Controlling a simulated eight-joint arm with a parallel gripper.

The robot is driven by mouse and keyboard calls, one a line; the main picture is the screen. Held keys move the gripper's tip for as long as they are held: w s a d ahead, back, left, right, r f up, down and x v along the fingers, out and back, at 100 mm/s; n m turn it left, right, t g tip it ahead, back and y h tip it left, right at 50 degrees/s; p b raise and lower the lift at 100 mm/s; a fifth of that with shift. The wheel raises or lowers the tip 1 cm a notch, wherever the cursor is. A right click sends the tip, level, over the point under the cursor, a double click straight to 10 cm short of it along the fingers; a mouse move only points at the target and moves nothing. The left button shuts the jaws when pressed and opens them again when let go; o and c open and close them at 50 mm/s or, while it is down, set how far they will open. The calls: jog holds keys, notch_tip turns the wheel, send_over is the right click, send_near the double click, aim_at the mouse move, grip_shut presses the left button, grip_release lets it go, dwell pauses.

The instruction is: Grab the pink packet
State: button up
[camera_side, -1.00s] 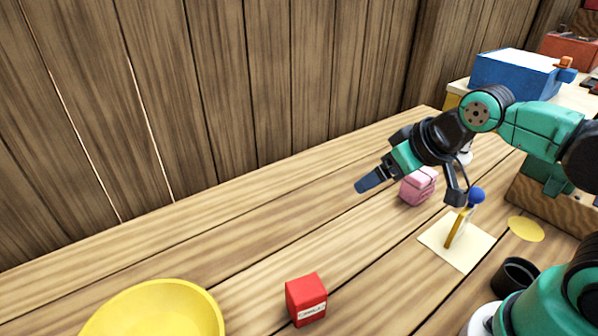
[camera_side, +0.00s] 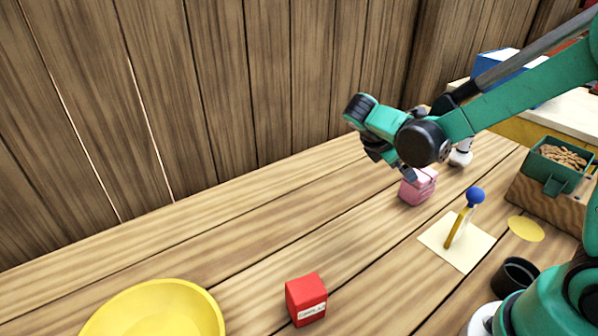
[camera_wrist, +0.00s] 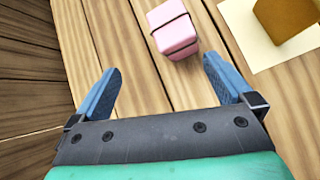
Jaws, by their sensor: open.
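The pink packet (camera_side: 418,188) stands on the wooden table, bound with a dark band. In the side view its upper left part is partly hidden by my gripper (camera_side: 402,172). In the wrist view the pink packet (camera_wrist: 173,30) lies beyond the fingertips, at the top and slightly right of the middle between them. My gripper (camera_wrist: 160,72) is open and empty, with its two blue fingers wide apart. The fingers do not touch the packet.
A pale square sheet (camera_side: 478,251) with a yellow stick topped by a blue ball (camera_side: 476,196) is right of the packet. A red packet (camera_side: 306,299) and a yellow bowl (camera_side: 155,312) stand at the front. A plank wall (camera_side: 240,90) rises behind. The table's middle is clear.

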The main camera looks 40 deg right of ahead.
aim_at(421, 171)
jog(key=d+f+n+g+h, duration=0.2)
jog(key=f+n, duration=0.1)
jog(key=shift+g+h, duration=0.3)
jog(key=shift+h, duration=0.1)
jog(key=shift+s+d+f+n+g+h, duration=0.2)
jog(key=shift+f+n+g+h, duration=0.1)
jog(key=shift+n+g, duration=0.15)
jog(key=x, duration=0.5)
jog(key=shift+s+d+f, duration=0.1)
jog(key=shift+d+f, duration=0.05)
jog(key=shift+d, duration=0.1)
jog(key=c, duration=1.4)
